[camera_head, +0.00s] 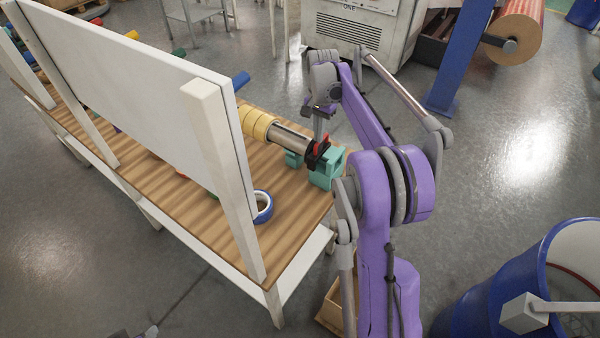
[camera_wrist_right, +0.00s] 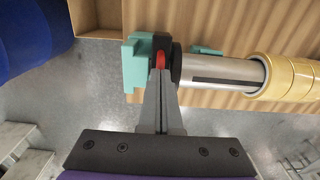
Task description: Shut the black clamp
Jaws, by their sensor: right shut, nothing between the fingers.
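The black clamp (camera_head: 312,158) sits at the near end of a metal shaft (camera_head: 290,137), by a teal holder (camera_head: 328,172) at the bench's right edge. Its red lever (camera_head: 322,147) shows on top, and it also shows in the right wrist view (camera_wrist_right: 160,60). My right gripper (camera_head: 318,137) is above the clamp, fingers pointing down. In the right wrist view its closed, empty fingertips (camera_wrist_right: 160,75) are at the red lever and seem to touch it. I cannot tell whether the clamp is fully closed. My left gripper is not clearly in view.
Yellow tape rolls (camera_head: 257,124) are on the shaft. A blue tape roll (camera_head: 263,206) lies on the wooden bench (camera_head: 225,240) by a white upright panel (camera_head: 150,90). A blue barrel (camera_head: 480,300) stands on the floor at lower right, with an open box (camera_head: 330,312) below the bench end.

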